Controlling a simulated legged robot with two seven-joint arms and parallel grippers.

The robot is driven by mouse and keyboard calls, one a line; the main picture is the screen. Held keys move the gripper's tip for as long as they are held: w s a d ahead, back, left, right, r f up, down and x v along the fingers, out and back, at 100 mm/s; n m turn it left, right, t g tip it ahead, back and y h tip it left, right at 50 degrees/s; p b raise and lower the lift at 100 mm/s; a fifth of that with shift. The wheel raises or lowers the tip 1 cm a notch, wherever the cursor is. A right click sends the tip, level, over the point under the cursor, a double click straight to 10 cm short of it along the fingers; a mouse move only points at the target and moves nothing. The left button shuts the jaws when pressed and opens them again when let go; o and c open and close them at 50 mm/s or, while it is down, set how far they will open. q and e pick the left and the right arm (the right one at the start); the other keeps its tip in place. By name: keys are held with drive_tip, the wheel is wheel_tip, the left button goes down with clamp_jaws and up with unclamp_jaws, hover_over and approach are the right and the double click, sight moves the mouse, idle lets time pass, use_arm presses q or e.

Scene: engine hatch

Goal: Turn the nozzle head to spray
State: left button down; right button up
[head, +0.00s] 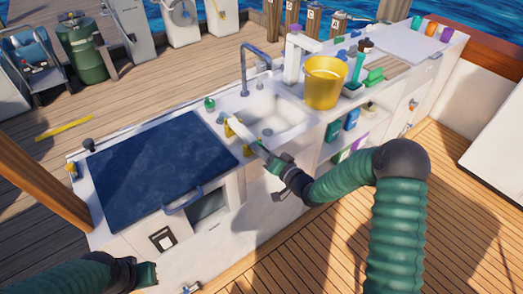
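My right gripper (274,162) reaches in from the right over the front edge of the sink. It is shut on a white bottle-like object (249,139) that points up and to the left. A yellow nozzle head (231,127) is at its far end, beside the left rim of the sink. Its fine shape and its spray setting are too small to tell. My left gripper (148,273) is low at the left, in front of the counter and away from the nozzle. I cannot tell whether its fingers are open.
The white sink (283,118) has a tall faucet (245,65) behind it. A dark blue hatch lid (155,170) with a handle lies to the left. A small green object (209,103) stands behind the nozzle. A yellow bucket (325,82) and several bottles crowd the right side.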

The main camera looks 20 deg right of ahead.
drive_tip(key=o, duration=0.4)
drive_tip(key=shift+c, duration=0.2)
drive_tip(key=p+v, duration=0.1)
drive_tip(key=v, duration=1.5)
drive_tip(key=shift+s+d+p, duration=0.2)
drive_tip(key=shift+s+p, duration=0.1)
drive_tip(key=shift+s, duration=0.05)
